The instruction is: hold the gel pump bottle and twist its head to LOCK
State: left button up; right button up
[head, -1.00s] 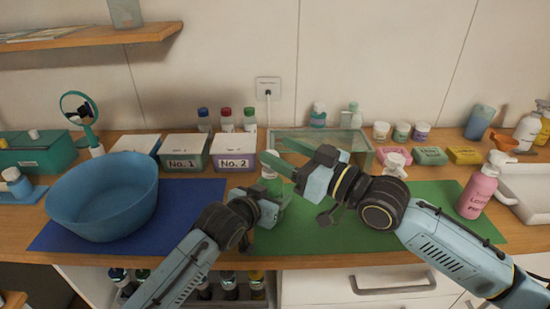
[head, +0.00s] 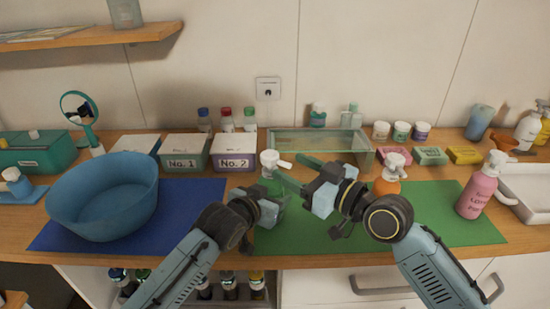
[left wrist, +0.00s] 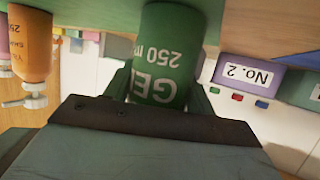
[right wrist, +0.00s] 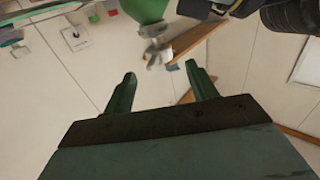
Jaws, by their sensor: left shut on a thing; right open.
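The green gel pump bottle (left wrist: 165,50) shows its "GEL 250 ml" label in the left wrist view. My left gripper (head: 274,203) is shut around its body over the green mat. The white pump head (head: 270,160) shows above the grip in the head view, its nozzle to the right. My right gripper (head: 293,171) is open, its fingers just right of the head. In the right wrist view the pump head (right wrist: 156,48) lies just beyond the open fingertips (right wrist: 157,73), with nothing between them. I cannot read any lock mark.
An orange pump bottle (head: 387,182) stands behind my right wrist and a pink lotion bottle (head: 480,190) at the right. A blue basin (head: 103,197) stands on the blue mat. A glass-like box (head: 318,145) and labelled boxes (head: 234,161) stand behind.

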aim_at(277, 160)
jog(key=x, duration=0.5)
jog(key=shift+w+a, duration=0.25)
jog(key=shift+w, duration=0.05)
jog(key=shift+c, duration=0.4)
jog(key=c, duration=0.9)
